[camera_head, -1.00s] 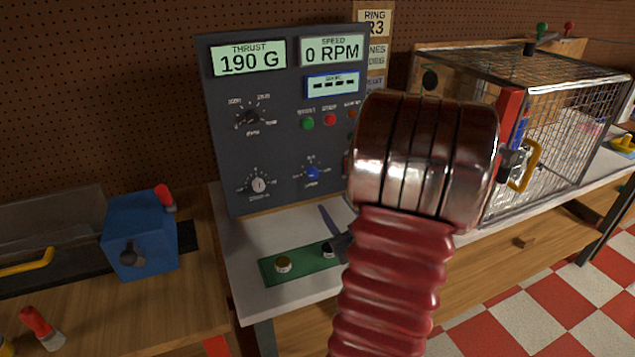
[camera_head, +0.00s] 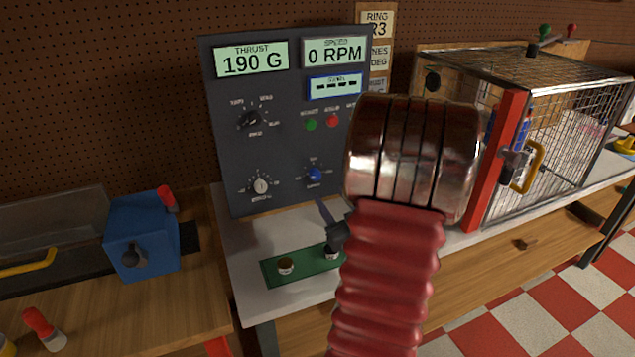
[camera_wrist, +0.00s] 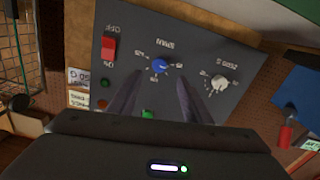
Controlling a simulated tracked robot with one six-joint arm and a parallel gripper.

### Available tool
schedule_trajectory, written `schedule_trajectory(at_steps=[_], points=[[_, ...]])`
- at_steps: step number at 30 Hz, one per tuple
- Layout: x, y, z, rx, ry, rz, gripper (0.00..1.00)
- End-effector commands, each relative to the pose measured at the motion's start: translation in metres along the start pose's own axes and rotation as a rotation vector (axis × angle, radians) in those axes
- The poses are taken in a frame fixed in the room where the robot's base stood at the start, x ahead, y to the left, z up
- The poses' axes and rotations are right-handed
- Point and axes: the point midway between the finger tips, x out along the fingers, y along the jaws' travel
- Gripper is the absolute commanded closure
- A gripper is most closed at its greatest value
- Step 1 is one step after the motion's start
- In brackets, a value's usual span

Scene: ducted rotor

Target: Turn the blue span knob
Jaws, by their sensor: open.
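The blue span knob (camera_head: 314,174) sits low on the dark upright control panel (camera_head: 225,130), to the right of a white knob (camera_head: 260,186). In the wrist view, which shows the panel upside down, the blue knob (camera_wrist: 159,65) lies in line with the gap between my fingertips. My gripper (camera_wrist: 158,76) is open and empty, one dark finger on each side of the knob in that picture. The fingers look short of the panel and apart from the knob. In the head view my red arm hides most of the gripper (camera_head: 326,212).
A red switch (camera_wrist: 109,47) stands beside the blue knob in the wrist view. Green (camera_head: 311,125) and red (camera_head: 333,121) buttons are above the knob. A green board (camera_head: 275,273) with small posts lies on the bench below. A wire cage (camera_head: 560,140) stands to the right.

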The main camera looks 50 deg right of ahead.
Motion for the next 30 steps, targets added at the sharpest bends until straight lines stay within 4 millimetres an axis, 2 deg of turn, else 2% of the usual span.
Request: schedule_trajectory(at_steps=[12,18,23,30], points=[[0.066,-0.001,0.000,0.000,0.002,-0.002,0.55],[0.090,-0.001,0.000,-0.001,0.001,-0.001,0.55],[0.098,-0.001,0.000,0.000,0.000,-0.001,0.55],[0.099,-0.001,0.000,0.000,0.000,-0.001,0.55]])
